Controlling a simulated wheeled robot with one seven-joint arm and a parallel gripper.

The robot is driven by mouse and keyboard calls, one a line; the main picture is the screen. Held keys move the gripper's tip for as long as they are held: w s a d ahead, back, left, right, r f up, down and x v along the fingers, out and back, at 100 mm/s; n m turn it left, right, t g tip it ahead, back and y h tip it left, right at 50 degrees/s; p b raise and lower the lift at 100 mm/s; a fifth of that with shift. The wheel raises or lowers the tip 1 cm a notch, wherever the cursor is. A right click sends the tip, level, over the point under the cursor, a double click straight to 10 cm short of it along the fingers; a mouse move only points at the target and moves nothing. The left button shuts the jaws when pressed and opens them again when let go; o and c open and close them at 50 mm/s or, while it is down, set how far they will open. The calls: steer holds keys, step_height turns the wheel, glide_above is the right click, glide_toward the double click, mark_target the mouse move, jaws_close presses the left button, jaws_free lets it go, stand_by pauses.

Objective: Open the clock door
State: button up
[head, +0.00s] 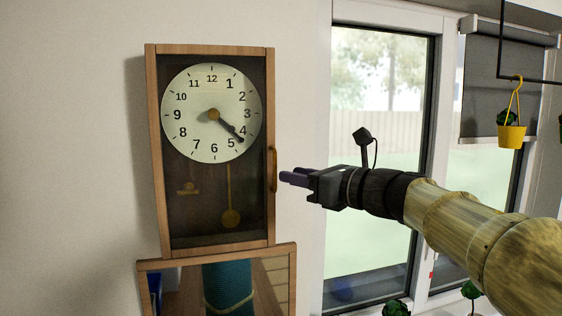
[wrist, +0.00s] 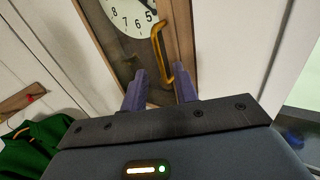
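The wall clock (head: 158,150) has a wooden case, a white dial and a dark glass door, with a pendulum behind the glass. Its door looks shut. A brass-coloured handle (head: 273,168) stands on the door's right edge; it also shows in the wrist view (wrist: 160,50). My gripper (head: 284,178) points left at the handle in the head view, just right of it. In the wrist view its two purple fingers (wrist: 161,88) are apart, with the handle's lower end ahead of the gap, nearer the right finger. Nothing is seen held; whether a finger touches the handle I cannot tell.
A wood-framed mirror (head: 291,275) is right below the clock. A window (head: 375,130) is to the right, with a yellow hanging pot (head: 511,136) near it. A green garment (wrist: 40,150) hangs at the wrist view's lower left. The wall left of the clock is bare.

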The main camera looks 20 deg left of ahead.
mark_target(276, 172)
steer(key=p+x, duration=0.1)
steer(key=x, duration=0.3)
steer(key=shift+w+a+p, duration=0.15)
steer(key=shift+a+p, duration=0.2)
steer(key=shift+a, duration=0.05)
jaws_close()
